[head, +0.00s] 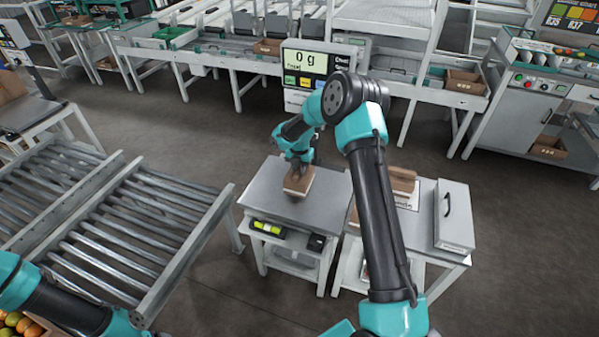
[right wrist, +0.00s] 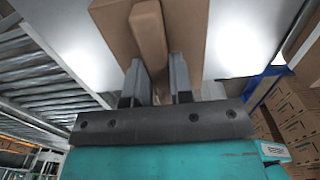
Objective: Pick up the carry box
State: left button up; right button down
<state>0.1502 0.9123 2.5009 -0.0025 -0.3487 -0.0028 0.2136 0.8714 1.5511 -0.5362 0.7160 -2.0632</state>
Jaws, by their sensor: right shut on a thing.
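The carry box (head: 299,184) is a small brown cardboard box at the steel weighing table in the head view. In the right wrist view the carry box (right wrist: 188,28) has a raised strip-like handle along its middle. My right gripper (head: 298,168) reaches down onto its top. In the right wrist view my right gripper (right wrist: 156,78) has its fingers on either side of the handle, shut on it. I cannot tell whether the box touches the table top. My left arm shows at the lower left of the head view; its gripper is out of frame.
The scale display (head: 305,68) reads 0 g behind the weighing table (head: 262,190). A side table to the right holds brown cardboard (head: 402,180) and a grey case (head: 455,214). A roller conveyor (head: 150,222) lies to the left. Tomatoes (head: 22,322) show at the lower left.

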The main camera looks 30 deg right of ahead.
jog(key=shift+r, duration=0.7)
jog(key=shift+s+a+r, duration=0.1)
jog(key=shift+s+r, duration=0.05)
jog(key=shift+r, duration=0.15)
jog(key=s+a+r, duration=0.1)
jog(key=s+a, duration=0.7)
jog(key=s, duration=0.5)
jog(key=shift+s+r, duration=0.15)
jog(key=shift+s, duration=0.05)
